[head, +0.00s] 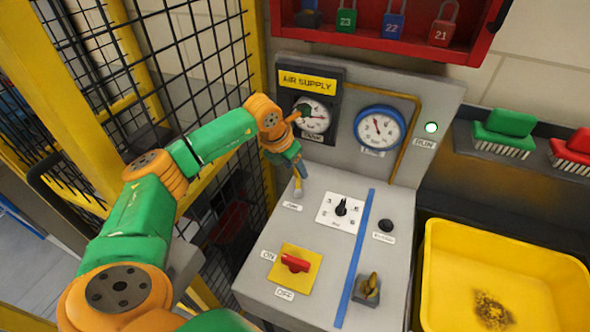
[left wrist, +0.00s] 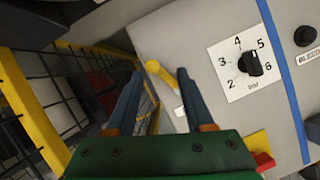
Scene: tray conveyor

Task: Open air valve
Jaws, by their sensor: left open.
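A small yellow lever (head: 298,191) with a pale end stands at the back left of the grey console top, beside a small white label. In the left wrist view the yellow lever (left wrist: 160,72) shows between and just beyond the fingertips. My left gripper (head: 300,172) is open above the lever, pointing down; its open fingers also show in the left wrist view (left wrist: 157,78). I cannot tell whether a finger touches the lever. The gripper partly hides the lever's base. A red ON/OFF switch (head: 295,263) sits on a yellow plate nearer the front. My right gripper is not in view.
A black dial (head: 341,208) and a black button (head: 385,226) are on the console top. Gauges (head: 380,130) stand on the panel behind. A yellow mesh fence (head: 262,60) runs close on the left. A yellow bin (head: 450,290) is at right.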

